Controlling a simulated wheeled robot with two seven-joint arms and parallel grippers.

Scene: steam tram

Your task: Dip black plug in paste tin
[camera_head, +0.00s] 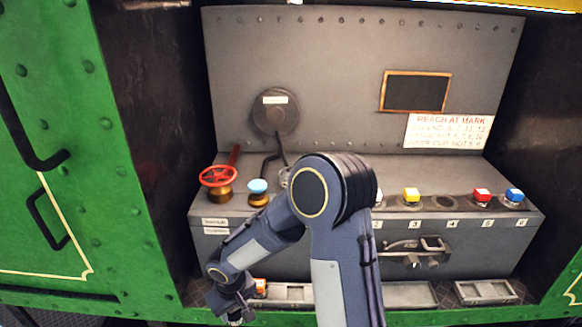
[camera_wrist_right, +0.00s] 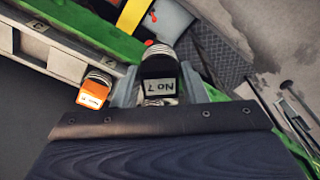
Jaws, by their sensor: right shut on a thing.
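The black plug (camera_wrist_right: 158,65), with a white "No 7" label, sits between the jaws of my right gripper (camera_wrist_right: 160,88) in the right wrist view. The jaws are shut on it. In the head view my right gripper (camera_head: 236,310) is low at the left of centre, by the front edge of the bench. The plug cannot be made out clearly there. I cannot pick out the paste tin for sure in either view. My left gripper is not in view.
An orange plug (camera_wrist_right: 92,92) stands beside my right gripper; a numbered grey rack (camera_wrist_right: 55,55) is near it. A metal tray (camera_head: 486,291) lies at the right.

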